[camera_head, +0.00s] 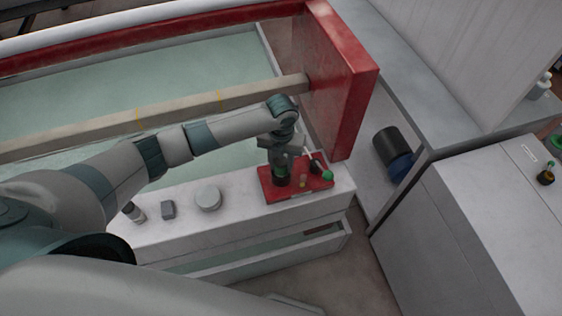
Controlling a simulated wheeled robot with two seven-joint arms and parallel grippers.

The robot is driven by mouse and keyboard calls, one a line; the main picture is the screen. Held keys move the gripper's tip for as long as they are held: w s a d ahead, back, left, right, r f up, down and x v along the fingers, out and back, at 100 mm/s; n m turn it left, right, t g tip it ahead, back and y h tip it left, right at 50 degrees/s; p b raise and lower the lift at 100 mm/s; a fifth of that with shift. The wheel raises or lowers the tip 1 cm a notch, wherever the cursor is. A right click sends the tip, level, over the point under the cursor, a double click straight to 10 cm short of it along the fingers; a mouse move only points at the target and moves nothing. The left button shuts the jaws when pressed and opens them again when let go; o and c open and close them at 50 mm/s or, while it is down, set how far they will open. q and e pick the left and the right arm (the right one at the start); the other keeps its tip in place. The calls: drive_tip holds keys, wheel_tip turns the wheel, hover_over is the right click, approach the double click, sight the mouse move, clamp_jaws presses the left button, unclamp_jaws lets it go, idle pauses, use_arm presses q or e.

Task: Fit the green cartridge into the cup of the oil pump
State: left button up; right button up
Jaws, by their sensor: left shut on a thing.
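The oil pump (299,195) looks like a red base with small fittings on it, at the right end of the white cabinet top. My left gripper (280,170) points down over the left part of this base. It is shut on a dark piece with green on it, seemingly the green cartridge (281,181). The gripper hides its upper part, and I cannot tell whether it sits in a cup or just above it. A brighter green round part (327,176) is at the right of the base, beside a dark fitting (315,166). My right gripper is not in view.
On the cabinet top (240,205) stand a round grey-white disc (208,198), a small grey block (168,209) and a small bottle (133,212). A red upright panel (340,85) rises behind the pump. A black and blue cylinder (393,150) lies to the right.

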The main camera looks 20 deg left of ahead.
use_arm(q)
drive_tip(key=shift+f, duration=0.2)
drive_tip(key=shift+f, duration=0.1)
drive_tip(key=o, duration=1.1)
drive_tip(key=shift+o, duration=0.2)
wheel_tip(320, 180, up, 12)
drive_tip(key=shift+r+b, duration=0.1)
drive_tip(key=shift+b, duration=1.15)
